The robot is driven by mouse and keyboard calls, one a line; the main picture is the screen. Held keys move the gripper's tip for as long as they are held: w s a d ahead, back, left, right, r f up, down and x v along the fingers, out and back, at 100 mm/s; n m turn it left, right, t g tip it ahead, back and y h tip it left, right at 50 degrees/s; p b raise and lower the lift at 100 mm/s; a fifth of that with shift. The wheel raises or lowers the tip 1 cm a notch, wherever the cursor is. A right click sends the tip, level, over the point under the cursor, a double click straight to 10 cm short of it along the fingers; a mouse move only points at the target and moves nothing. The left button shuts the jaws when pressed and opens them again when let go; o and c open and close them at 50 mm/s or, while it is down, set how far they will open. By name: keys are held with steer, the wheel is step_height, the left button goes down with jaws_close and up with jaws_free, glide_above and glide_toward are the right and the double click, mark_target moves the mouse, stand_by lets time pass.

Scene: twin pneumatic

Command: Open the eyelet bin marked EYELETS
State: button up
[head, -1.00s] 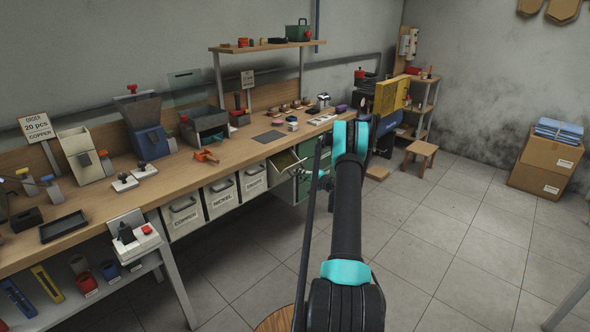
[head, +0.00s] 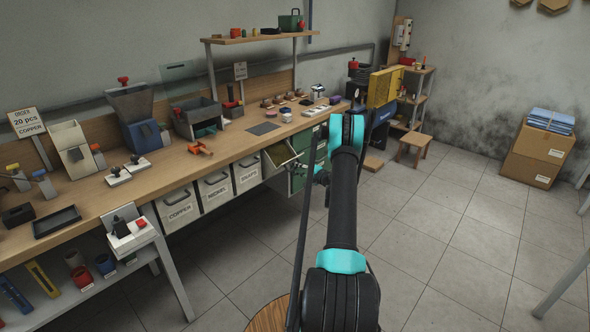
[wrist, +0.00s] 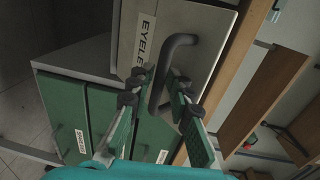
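The eyelet bin (head: 282,152) is tilted forward out of the bench front, its top gaping open, at the right of the row of bins. In the wrist view its pale front (wrist: 140,28) fills the top, with the label partly readable as "EYELE". Its dark bar handle (wrist: 178,42) runs between the fingers of my gripper (wrist: 162,80). The fingers stand apart on either side of the handle, with small gaps visible. In the head view my gripper (head: 320,176) is just right of the bin, partly hidden by my arm.
Closed bins marked COPPER (head: 178,209), NICKEL (head: 216,189) and another (head: 247,174) sit left of it. Green drawers (head: 300,178) are to its right. The workbench (head: 165,180) above holds tools and hoppers. A stool (head: 414,143) stands behind; the tiled floor (head: 430,220) is open.

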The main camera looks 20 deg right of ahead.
steer(key=v, duration=1.2)
stand_by(0.4)
steer(key=s+a+r+n+g+h, duration=0.1)
steer(key=s+a+r+n+g, duration=0.1)
steer(key=s+a+r, duration=0.4)
steer(key=s+a+r+n+g, duration=0.2)
steer(key=s+a+g, duration=0.1)
steer(key=a, duration=0.5)
steer(key=s+a+r+n+g+h, duration=0.1)
steer(key=s+a+r+n+g, duration=0.1)
steer(key=s+a+r, duration=0.4)
steer(key=s+a+f+n+g+h, duration=0.1)
steer(key=s+a+f+n+h, duration=0.1)
steer(key=s, duration=1.2)
steer(key=s+a+f+n+g+h, duration=0.2)
steer(key=s+n+h, duration=0.2)
steer(key=s, duration=1.1)
steer(key=shift+s+g, duration=0.3)
